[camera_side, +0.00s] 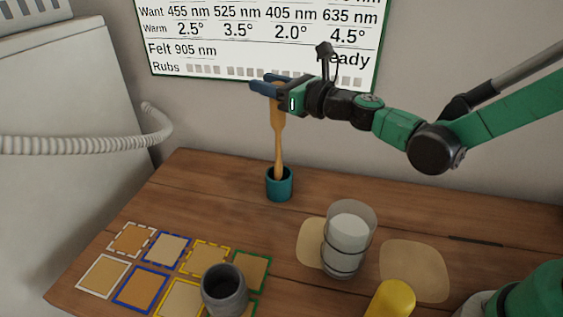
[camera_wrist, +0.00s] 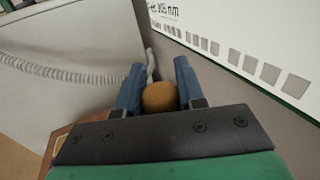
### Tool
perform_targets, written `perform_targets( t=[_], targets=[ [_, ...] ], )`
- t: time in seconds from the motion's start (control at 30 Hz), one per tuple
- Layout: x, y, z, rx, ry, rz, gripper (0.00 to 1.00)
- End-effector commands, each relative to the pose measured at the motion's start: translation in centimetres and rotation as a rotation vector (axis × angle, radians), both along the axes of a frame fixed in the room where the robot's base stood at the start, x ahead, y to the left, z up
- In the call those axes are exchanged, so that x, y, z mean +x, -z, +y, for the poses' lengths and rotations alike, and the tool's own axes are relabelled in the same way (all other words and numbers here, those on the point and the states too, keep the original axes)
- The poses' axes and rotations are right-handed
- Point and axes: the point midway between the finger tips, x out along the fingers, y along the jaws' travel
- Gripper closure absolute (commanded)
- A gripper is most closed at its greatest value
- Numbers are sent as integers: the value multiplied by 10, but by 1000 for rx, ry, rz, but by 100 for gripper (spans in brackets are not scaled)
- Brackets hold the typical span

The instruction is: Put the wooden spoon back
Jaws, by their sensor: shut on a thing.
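The wooden spoon (camera_side: 279,130) stands upright in the side view, its lower end at or inside the mouth of a small teal cup (camera_side: 279,185). I cannot tell whether its tip touches the cup's bottom. My gripper (camera_side: 268,89) is shut on the spoon's upper part, well above the cup. In the wrist view the round end of the spoon (camera_wrist: 160,97) sits between the two blue fingers of my gripper (camera_wrist: 159,88). The inside of the cup is hidden.
A glass jar with white contents (camera_side: 347,240) stands right of the cup. A dark grey pot (camera_side: 224,290) stands by several colour-bordered squares (camera_side: 167,249) at the front left. A yellow object (camera_side: 391,298) is at the front. A board (camera_side: 260,40) hangs on the wall behind my gripper.

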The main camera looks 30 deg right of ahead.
Motion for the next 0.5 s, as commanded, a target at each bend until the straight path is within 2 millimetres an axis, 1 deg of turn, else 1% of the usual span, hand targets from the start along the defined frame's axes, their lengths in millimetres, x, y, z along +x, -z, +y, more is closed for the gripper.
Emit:
perform_targets(
  t=[0.1, 0.23, 0.33, 0.5],
  targets=[
    [0, 15, 0, 0, 0, 0, 100],
    [0, 27, 0, 0, 0, 0, 100],
    [0, 30, 0, 0, 0, 0, 100],
    [0, 30, 0, 0, 0, 0, 100]
  ],
)
